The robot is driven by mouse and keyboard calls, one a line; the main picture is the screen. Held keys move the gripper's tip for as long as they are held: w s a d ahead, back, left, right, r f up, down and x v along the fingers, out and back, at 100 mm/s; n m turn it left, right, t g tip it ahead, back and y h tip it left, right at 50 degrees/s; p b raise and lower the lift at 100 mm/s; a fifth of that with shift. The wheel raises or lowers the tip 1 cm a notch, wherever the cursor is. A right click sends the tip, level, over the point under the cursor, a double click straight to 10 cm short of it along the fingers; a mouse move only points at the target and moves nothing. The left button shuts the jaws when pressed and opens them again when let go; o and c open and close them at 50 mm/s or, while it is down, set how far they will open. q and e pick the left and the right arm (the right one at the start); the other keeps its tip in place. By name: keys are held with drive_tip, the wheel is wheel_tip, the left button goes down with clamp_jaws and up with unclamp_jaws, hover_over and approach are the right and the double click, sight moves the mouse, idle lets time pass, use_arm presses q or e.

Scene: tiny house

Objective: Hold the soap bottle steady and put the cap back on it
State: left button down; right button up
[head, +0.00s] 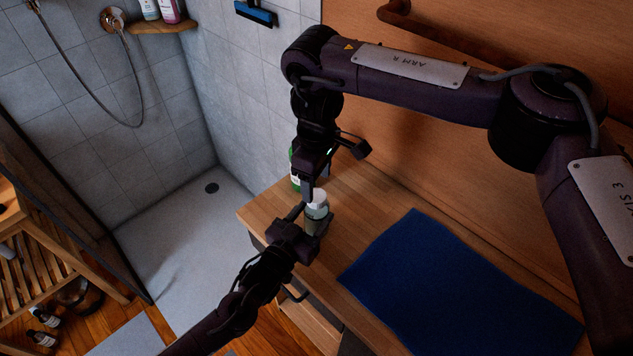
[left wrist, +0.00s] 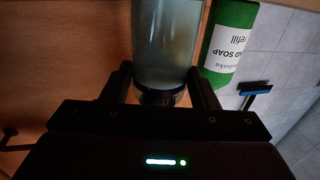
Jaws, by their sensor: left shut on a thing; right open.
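The soap bottle (head: 313,224), pale grey-green and upright, stands at the near left part of the wooden counter. My left gripper (head: 314,232) is shut around its body; the left wrist view shows the see-through bottle (left wrist: 166,45) between the two fingers (left wrist: 162,92). A white cap-like piece (head: 319,197) shows at the bottle's top; I cannot tell whether it is fully seated. My right gripper (head: 335,170) is open just above and behind it, one finger close beside the white piece and the other well apart to the right.
A green soap refill bottle (head: 295,170) stands behind, partly hidden by my right gripper; it also shows in the left wrist view (left wrist: 230,45). A blue cloth (head: 450,285) covers the right of the counter (head: 262,212). A wooden wall (head: 450,150) rises behind; the shower floor lies left.

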sight(317, 195)
drive_tip(key=shift+c, duration=0.4)
drive_tip(key=n, duration=0.3)
drive_tip(key=r+n, duration=0.1)
drive_tip(key=n, duration=0.1)
drive_tip(key=shift+a, duration=0.35)
drive_tip(key=n, duration=0.4)
drive_tip(key=shift+w+a+r+n, duration=0.1)
drive_tip(key=shift+a+r+n, duration=0.05)
drive_tip(key=shift+r+n, duration=0.15)
drive_tip(key=n, duration=0.2)
drive_tip(key=shift+r+n, duration=0.2)
drive_tip(key=shift+n, duration=0.2)
drive_tip(key=n, duration=0.4)
drive_tip(key=shift+r, duration=0.3)
drive_tip(key=n, duration=0.4)
drive_tip(key=d+r+n, duration=0.1)
drive_tip(key=n, duration=0.2)
drive_tip(key=shift+f, duration=0.15)
drive_tip(key=shift+f, duration=3.9)
drive_tip(key=shift+c, duration=0.5)
